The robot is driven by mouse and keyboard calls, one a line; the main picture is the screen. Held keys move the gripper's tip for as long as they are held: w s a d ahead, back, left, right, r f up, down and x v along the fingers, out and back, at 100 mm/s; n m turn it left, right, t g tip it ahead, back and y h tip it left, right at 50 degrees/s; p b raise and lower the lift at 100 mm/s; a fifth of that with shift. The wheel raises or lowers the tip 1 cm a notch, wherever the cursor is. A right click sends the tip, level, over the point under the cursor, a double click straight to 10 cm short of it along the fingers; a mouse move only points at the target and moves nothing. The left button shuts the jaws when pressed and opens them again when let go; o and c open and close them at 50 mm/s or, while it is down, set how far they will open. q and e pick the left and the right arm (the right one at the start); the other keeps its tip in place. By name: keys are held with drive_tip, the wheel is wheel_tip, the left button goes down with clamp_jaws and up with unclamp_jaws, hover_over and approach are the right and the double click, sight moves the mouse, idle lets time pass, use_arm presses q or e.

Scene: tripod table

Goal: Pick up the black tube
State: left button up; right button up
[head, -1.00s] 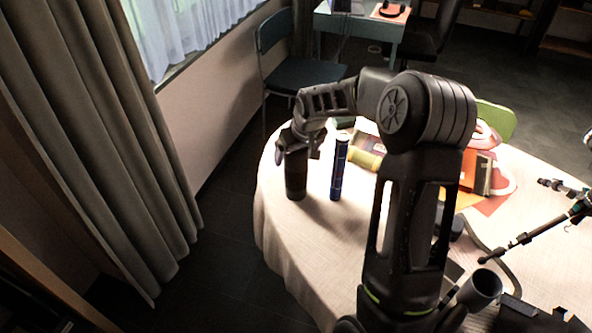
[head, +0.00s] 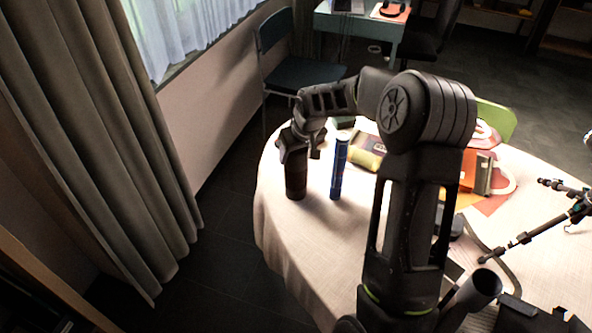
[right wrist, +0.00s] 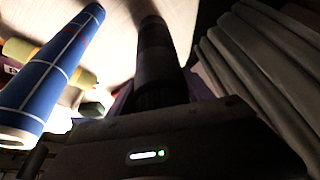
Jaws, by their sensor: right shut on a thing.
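The black tube (head: 296,178) stands upright near the left edge of the round table, and its lower end appears at the tabletop. My right gripper (head: 298,150) is at its upper end and is shut on it. In the right wrist view the black tube (right wrist: 157,58) reaches away from the gripper, dark and partly in shadow. Whether its base touches the cloth is hard to tell. My left gripper is not in view.
A blue tube (head: 340,170) stands close to the right of the black tube; it also shows in the right wrist view (right wrist: 50,78). A yellow-green roll (head: 366,160) lies behind it. A tripod (head: 545,228) is at the right. The table (head: 310,240) is bare in front.

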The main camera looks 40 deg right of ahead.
clamp_jaws()
drive_tip(key=shift+r, duration=0.1)
wheel_tip(320, 180, up, 10)
drive_tip(key=shift+b, duration=0.8)
idle(0.3)
